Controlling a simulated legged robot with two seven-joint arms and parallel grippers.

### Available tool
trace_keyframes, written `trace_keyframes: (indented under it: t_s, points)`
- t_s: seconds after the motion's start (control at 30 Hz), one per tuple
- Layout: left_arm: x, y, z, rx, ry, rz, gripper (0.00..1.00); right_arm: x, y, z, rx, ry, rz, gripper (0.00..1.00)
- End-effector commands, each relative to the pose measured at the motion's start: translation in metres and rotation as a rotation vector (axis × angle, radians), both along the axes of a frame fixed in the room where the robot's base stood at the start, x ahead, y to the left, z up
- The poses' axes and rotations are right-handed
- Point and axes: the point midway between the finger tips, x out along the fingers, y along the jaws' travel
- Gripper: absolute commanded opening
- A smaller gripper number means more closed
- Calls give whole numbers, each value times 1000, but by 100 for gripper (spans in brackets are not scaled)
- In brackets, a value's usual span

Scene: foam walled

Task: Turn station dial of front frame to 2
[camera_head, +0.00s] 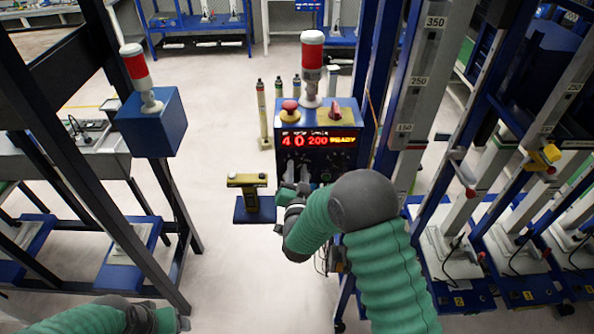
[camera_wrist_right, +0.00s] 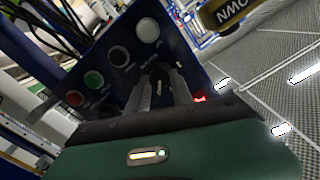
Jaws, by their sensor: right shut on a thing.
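The front frame's blue control box (camera_head: 318,118) stands in the middle of the head view, with a red display that reads "4 0 200" and "READY". My right gripper (camera_head: 297,184) reaches the lower part of its dark front panel. In the right wrist view, my right gripper's fingers (camera_wrist_right: 168,88) are shut on a dark dial (camera_wrist_right: 160,74) on the panel. The fingers hide most of the dial, so its setting cannot be read.
A red button (camera_head: 290,106) and red-white lamp (camera_head: 312,62) top the box. Beside the dial are a green button (camera_wrist_right: 93,79), a red button (camera_wrist_right: 74,98) and a white button (camera_wrist_right: 147,30). A yellow-black device on a blue base (camera_head: 254,210) stands left of my gripper.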

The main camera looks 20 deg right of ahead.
Motion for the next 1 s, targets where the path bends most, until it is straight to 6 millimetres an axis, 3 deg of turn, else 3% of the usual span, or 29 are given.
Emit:
trace_keyframes:
  t_s: [0.37, 1.0]
  points:
    - [0, 0, -4, 0, 0, 0, 71, 0, 1, -2, -124, 39, 2, 0]
    - [0, 0, -10, 0, 0, 0, 71, 0, 4, -2, -684, 199, 3, 0]
